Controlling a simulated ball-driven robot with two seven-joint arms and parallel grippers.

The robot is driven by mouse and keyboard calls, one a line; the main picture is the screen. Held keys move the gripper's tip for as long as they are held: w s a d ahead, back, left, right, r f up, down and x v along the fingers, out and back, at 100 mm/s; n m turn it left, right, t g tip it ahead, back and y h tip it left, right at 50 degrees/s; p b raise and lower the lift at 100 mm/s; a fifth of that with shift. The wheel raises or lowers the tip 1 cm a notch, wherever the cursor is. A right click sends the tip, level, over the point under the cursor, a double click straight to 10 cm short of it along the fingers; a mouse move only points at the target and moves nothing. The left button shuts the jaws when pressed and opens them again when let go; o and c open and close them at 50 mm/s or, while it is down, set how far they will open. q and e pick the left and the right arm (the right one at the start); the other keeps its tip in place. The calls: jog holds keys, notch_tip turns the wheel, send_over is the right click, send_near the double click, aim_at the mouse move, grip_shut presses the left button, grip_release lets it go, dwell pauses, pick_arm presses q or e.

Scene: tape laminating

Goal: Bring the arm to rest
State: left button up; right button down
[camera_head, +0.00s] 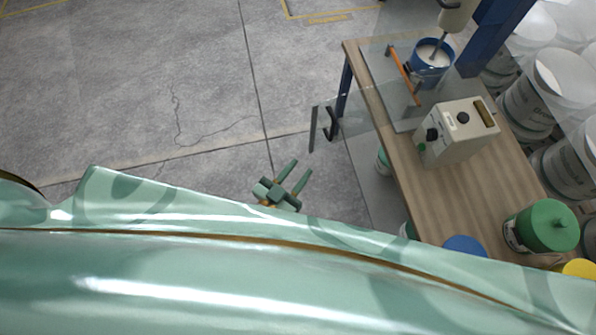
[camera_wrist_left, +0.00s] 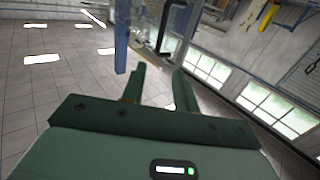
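My left gripper (camera_head: 296,174) is out over the concrete floor, to the left of the wooden table (camera_head: 420,190). Its two green fingers are spread apart with nothing between them. The wrist view also shows the left gripper (camera_wrist_left: 160,85) open and empty, its fingers pointing away from the camera. A large green part of my own body covers the bottom of the head view and hides what lies below it. My right gripper is not in view.
A glass panel with a dark handle (camera_head: 331,123) stands at the table's left edge. On the table are a beige box (camera_head: 457,132), a blue bucket (camera_head: 430,62) and a green-lidded can (camera_head: 546,228). White buckets (camera_head: 565,75) are stacked at right. Floor at upper left is clear.

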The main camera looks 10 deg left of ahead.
pick_arm(q)
jog(key=shift+s, duration=0.1)
jog(key=s+a+f+g+y+b, duration=0.1)
jog(key=s+a+f+g, duration=0.2)
jog(key=f, duration=0.4)
jog(key=s+a+f+g+y+b, duration=0.1)
jog(key=s+f+g, duration=0.25)
jog(key=f, duration=0.45)
jog(key=s+a+f+g+y+b, duration=0.1)
jog(key=s+a+f+g+y, duration=0.15)
jog(key=s+f, duration=0.35)
jog(key=s+a+f+g+y+b, duration=0.1)
jog(key=s+a+f+g+b, duration=0.2)
jog(key=s+a+f, duration=0.2)
jog(key=s+a+f+g+y+b, duration=0.1)
jog(key=s+a+f+g+b, duration=0.2)
jog(key=s+a+f, duration=0.3)
jog(key=s+f+b, duration=0.1)
jog(key=s+f, duration=0.4)
jog(key=s, duration=0.1)
jog(key=shift+s+f+n+g, duration=0.3)
jog(key=shift+s+g, duration=0.05)
jog(key=shift+g, duration=0.05)
